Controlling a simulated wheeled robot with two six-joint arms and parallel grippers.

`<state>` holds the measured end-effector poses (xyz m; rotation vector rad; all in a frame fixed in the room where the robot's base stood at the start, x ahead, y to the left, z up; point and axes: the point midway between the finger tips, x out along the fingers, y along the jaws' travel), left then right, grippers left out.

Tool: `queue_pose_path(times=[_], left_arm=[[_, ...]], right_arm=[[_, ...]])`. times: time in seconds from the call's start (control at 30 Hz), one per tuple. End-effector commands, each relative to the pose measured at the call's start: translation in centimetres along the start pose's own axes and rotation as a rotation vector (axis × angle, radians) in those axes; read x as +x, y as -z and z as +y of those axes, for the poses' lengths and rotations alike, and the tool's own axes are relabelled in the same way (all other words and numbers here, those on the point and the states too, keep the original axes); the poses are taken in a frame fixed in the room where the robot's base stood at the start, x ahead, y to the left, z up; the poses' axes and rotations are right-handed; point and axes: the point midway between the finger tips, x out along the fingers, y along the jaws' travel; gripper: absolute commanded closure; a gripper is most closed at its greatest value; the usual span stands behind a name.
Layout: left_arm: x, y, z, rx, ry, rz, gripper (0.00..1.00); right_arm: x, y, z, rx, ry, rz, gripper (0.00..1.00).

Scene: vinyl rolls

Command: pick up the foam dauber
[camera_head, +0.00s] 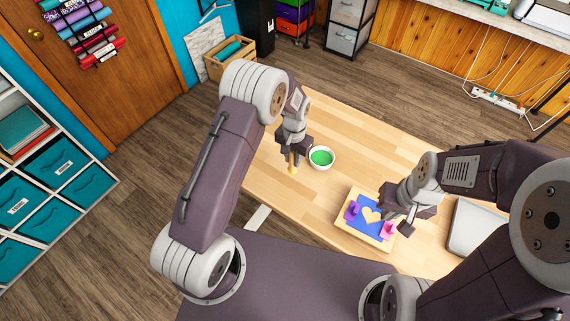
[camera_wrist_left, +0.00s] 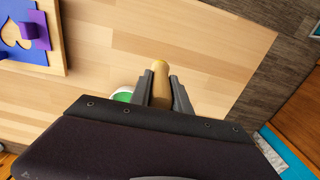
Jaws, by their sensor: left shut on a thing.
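The foam dauber (camera_head: 293,168) shows as a tan wooden stick pointing down from my left gripper (camera_head: 291,157) in the head view. In the left wrist view, my left gripper (camera_wrist_left: 163,92) is shut on the dauber (camera_wrist_left: 160,75), its tan rounded end showing between the two dark fingers. Its foam part cannot be made out. My right gripper (camera_head: 405,218) is at the right edge of the wooden board, close to a pink block; whether its fingers are open cannot be seen.
A white bowl of green paint (camera_head: 321,158) stands right of the dauber. A wooden board (camera_head: 352,229) carries a blue heart stencil (camera_head: 362,225) with pink-purple blocks (camera_head: 352,209) at its sides. A grey flat object (camera_head: 474,229) lies at the right. The tabletop (camera_head: 335,118) behind the bowl is clear.

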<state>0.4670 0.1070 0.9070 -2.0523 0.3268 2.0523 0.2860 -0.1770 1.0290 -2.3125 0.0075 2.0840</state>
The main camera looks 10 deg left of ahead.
Motion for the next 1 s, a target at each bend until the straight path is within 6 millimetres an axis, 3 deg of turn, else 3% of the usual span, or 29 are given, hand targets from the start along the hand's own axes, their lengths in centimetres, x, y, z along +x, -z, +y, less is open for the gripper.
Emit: queue_pose_path(times=[0.2, 0.4, 0.77, 0.8, 0.87, 1.0], left_arm=[[-2.9, 2.0, 4.9, 0.005, 0.000, 0.006, 1.00], [-4.8, 3.0, 7.6, 0.001, 0.000, 0.002, 1.00], [-5.3, 3.2, 8.3, -0.001, 0.000, 0.000, 1.00], [-5.3, 3.2, 8.3, -0.001, 0.000, 0.001, 0.85], [-5.3, 3.2, 8.3, -0.001, 0.000, 0.001, 1.00], [-5.3, 3.2, 8.2, -0.001, 0.000, 0.001, 1.00]], right_arm=[[1.1, -0.1, 0.0, 0.000, 0.000, 0.000, 1.00], [1.5, -0.1, 0.0, 0.000, 0.000, 0.000, 1.00], [1.5, -0.1, 0.0, 0.000, 0.000, 0.000, 1.00], [1.5, -0.1, 0.0, 0.000, 0.000, 0.000, 1.00], [1.5, -0.1, 0.0, 0.000, 0.000, 0.000, 1.00], [1.5, -0.1, 0.0, 0.000, 0.000, 0.000, 1.00]])
